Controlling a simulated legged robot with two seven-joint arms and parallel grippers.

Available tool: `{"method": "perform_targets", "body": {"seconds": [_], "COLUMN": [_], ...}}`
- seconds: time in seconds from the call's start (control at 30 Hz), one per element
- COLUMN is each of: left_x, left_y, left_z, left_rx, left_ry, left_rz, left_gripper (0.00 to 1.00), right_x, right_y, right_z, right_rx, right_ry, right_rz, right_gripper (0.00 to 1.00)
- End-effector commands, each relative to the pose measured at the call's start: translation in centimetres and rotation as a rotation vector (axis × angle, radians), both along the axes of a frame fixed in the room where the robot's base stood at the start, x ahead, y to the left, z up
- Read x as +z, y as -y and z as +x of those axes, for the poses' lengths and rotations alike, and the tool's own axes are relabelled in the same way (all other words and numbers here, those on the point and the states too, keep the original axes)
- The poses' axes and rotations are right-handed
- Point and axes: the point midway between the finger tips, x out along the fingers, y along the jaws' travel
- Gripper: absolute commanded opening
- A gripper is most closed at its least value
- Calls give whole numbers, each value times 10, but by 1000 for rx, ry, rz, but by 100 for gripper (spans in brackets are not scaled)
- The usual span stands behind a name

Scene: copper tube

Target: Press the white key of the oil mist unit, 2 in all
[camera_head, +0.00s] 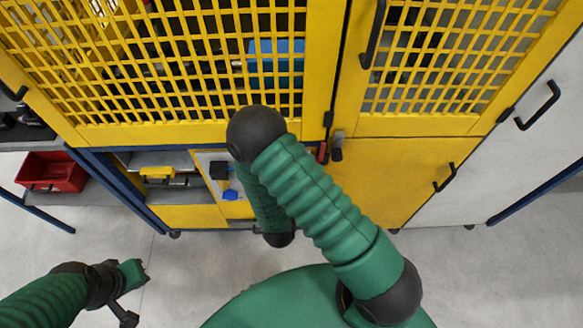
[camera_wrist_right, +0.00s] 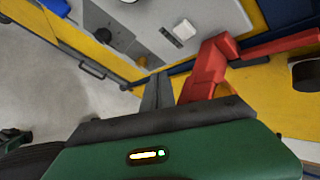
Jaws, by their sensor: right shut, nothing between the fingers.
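The oil mist unit shows as a grey panel (camera_wrist_right: 208,16) in the right wrist view, with a small white key (camera_wrist_right: 184,29) on a raised block. In the head view the panel (camera_head: 207,160) sits low in the yellow machine, partly hidden by my right arm. My right gripper (camera_wrist_right: 158,90) is shut and empty; its dark fingers point at the panel below the key, apart from the key in the picture. The right gripper is hidden behind its arm in the head view. My left gripper (camera_head: 137,290) is low at the left over the floor, away from the unit; its jaw opening is unclear.
A red bent part (camera_wrist_right: 208,72) stands right beside the right fingers. A yellow mesh door (camera_head: 200,135) is above the unit. A red bin (camera_head: 52,171) is at the far left. The grey floor (camera_head: 180,275) in front is clear.

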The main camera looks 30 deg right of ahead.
Motion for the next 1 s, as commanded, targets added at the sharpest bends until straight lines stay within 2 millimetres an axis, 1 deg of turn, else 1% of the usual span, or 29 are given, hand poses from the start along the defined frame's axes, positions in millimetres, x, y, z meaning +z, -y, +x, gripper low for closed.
{"method": "perform_targets", "body": {"seconds": [0.03,0.27,0.43,0.6,1.0], "left_x": [2,5,1,0,0], "left_y": [0,0,0,0,0], "left_z": [0,0,0,0,0], "left_rx": [0,0,0,0,0], "left_ry": [0,0,0,0,0], "left_rz": [0,0,0,0,0], "left_gripper": [0,0,0,0,0], "right_x": [2,2,0,1,1], "right_y": [5,23,32,36,36], "right_z": [7,36,52,58,58], "right_rx": [-3,-1,0,1,1], "right_ry": [3,2,2,0,0], "right_rz": [-1,-2,0,0,0], "right_gripper": [0,0,0,0,0]}}
